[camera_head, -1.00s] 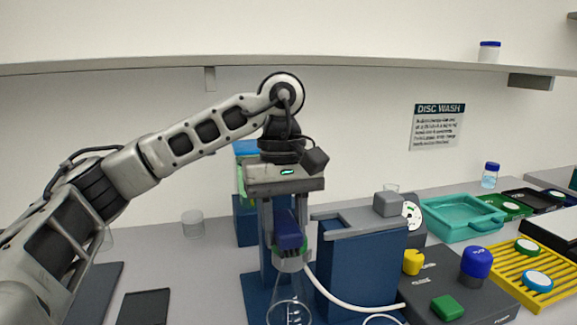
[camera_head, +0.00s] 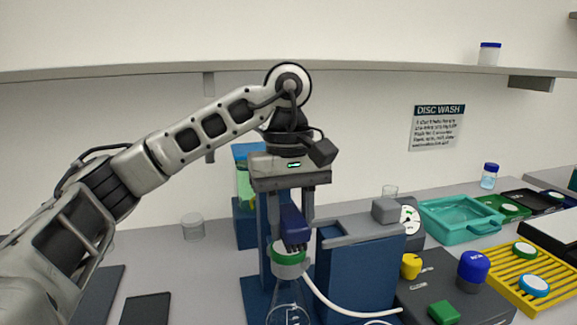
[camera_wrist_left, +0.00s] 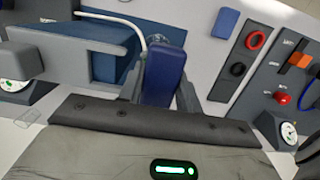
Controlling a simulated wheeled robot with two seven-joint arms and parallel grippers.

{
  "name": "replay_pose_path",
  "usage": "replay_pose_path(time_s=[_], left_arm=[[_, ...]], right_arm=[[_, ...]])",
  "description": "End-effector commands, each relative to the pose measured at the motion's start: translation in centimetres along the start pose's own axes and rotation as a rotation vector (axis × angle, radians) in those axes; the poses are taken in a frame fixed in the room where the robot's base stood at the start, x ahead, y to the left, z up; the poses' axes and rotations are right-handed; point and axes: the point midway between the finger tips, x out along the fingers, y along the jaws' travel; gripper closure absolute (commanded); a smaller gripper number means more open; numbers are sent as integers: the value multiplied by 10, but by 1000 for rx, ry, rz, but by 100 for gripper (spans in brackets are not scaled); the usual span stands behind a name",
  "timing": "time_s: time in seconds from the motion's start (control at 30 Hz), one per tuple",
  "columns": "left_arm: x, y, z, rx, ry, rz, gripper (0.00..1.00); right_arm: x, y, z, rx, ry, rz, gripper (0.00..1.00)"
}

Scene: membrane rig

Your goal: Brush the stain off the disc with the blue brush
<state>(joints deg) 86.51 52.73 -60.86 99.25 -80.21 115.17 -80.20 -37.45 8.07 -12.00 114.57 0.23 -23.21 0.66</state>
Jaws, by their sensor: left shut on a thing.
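My left gripper (camera_head: 291,236) is shut on a blue brush (camera_head: 294,223), bristles pointing down. The brush handle also shows between the fingers in the left wrist view (camera_wrist_left: 165,76). Below it in the head view is a green-ringed holder (camera_head: 288,253) on top of a clear flask (camera_head: 289,305). The dark bristles are at the holder's right rear edge; I cannot tell whether they touch it. The disc's face and any stain are too small or hidden to make out. My right gripper is not in view.
A blue block with a grey top (camera_head: 360,270) stands right of the flask, a white hose running past it. A grey box with yellow, blue and green parts (camera_head: 420,312), a yellow rack (camera_head: 515,285) and a teal tray (camera_head: 455,232) lie farther right.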

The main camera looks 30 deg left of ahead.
Motion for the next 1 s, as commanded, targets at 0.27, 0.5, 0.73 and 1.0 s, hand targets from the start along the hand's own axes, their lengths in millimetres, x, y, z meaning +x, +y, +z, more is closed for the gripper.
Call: replay_pose_path(time_s=[0.27, 0.5, 0.73, 1.0], left_arm=[[-28, -2, 2, -4, 0, -3, 87], [-46, -5, 3, -11, 3, 0, 87], [-55, -7, 4, -14, 0, -1, 87], [-54, -7, 4, -14, 0, -2, 87]], right_arm=[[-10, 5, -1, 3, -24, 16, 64], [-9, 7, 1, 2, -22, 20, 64], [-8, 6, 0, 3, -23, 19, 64], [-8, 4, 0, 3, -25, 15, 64]])
